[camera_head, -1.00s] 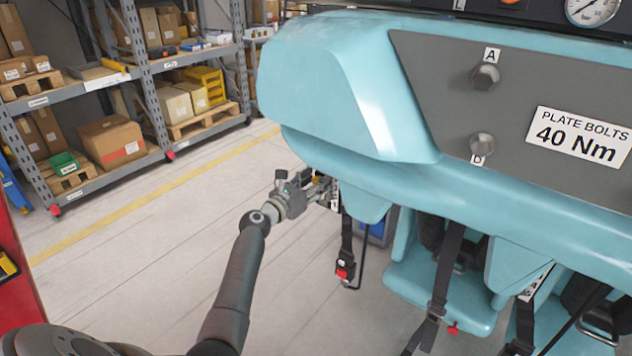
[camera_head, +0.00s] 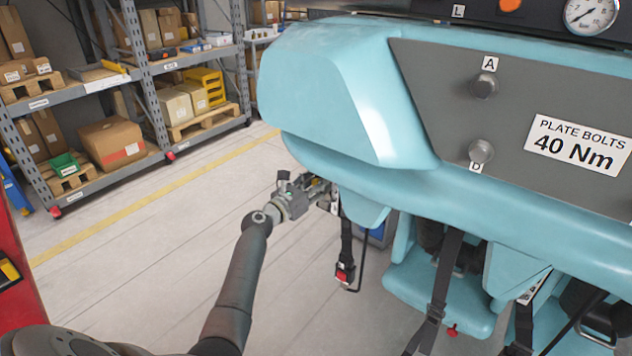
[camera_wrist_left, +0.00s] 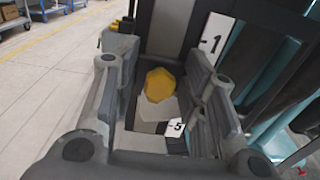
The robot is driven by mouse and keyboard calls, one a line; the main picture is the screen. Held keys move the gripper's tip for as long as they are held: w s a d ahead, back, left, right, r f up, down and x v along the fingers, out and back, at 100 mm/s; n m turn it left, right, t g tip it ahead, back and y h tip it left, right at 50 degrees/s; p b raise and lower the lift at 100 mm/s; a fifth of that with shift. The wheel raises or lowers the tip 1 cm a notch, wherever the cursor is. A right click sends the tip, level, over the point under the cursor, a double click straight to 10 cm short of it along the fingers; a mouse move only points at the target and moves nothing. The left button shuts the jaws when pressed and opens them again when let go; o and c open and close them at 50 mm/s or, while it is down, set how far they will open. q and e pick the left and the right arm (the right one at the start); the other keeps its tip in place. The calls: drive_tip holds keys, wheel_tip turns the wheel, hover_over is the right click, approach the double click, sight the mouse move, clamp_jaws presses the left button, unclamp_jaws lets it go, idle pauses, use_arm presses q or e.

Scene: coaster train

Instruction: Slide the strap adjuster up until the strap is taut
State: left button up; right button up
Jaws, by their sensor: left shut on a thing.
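My left gripper (camera_head: 322,190) is at the left end of the teal car body, under its overhang. In the left wrist view, the left gripper (camera_wrist_left: 158,95) has its fingers on both sides of a yellow piece with a pale block (camera_wrist_left: 158,108), which I take to be the strap adjuster (camera_wrist_left: 161,84). It is shut on it. A dark strap (camera_head: 346,238) hangs below the gripper with a red buckle (camera_head: 344,273) at its lower end. White labels "-1" (camera_wrist_left: 213,38) and "-5" (camera_wrist_left: 176,127) show beside the fingers. I cannot tell how taut the strap is. My right gripper is not in view.
The teal car body (camera_head: 340,90) with a grey bolt plate (camera_head: 450,100) fills the right side. Other dark straps (camera_head: 440,275) and seats hang below it. Shelves (camera_head: 150,90) with boxes stand at the back left. The floor between is clear.

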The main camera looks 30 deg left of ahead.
sight(316, 179)
use_arm(q)
wheel_tip(316, 179, up, 3)
drive_tip(key=shift+p, duration=0.85)
drive_tip(key=shift+f, duration=0.1)
drive_tip(key=o, duration=0.8)
drive_tip(key=shift+c, duration=0.2)
drive_tip(key=shift+f, duration=0.1)
drive_tip(key=s+a, duration=0.1)
drive_tip(key=s, duration=1.1)
